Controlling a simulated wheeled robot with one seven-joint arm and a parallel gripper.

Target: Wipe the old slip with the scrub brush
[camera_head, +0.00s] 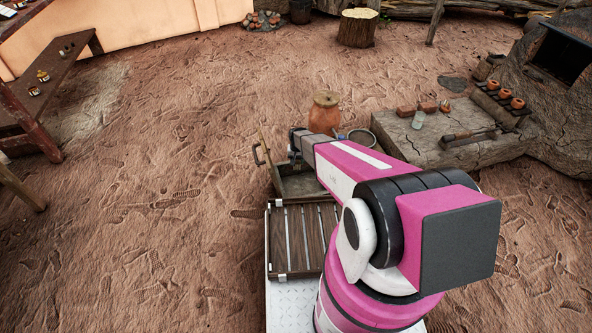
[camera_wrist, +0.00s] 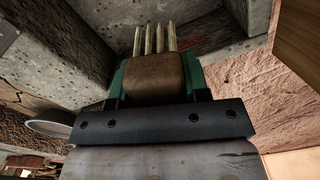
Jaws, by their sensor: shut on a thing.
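My gripper (camera_wrist: 155,82) shows in the wrist view with green fingers on either side of a brown block, which looks like the scrub brush (camera_wrist: 153,74). Several pale tufts or prongs stick out from its far end, toward a grey stone-like surface (camera_wrist: 75,50). Faint dark red streaks (camera_wrist: 192,43), perhaps the old slip, lie just right of the tufts. I cannot tell whether the tufts touch the surface. In the head view my arm hides the brush and most of the gripper.
A wooden tray (camera_head: 302,188) lies below my arm, with a slatted board (camera_head: 300,240) nearer. A clay jar (camera_head: 325,114) and metal bucket (camera_head: 361,139) stand beyond. A stone slab (camera_head: 420,150) with bricks, a bottle and tongs is at right, by the kiln. Open ground lies left.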

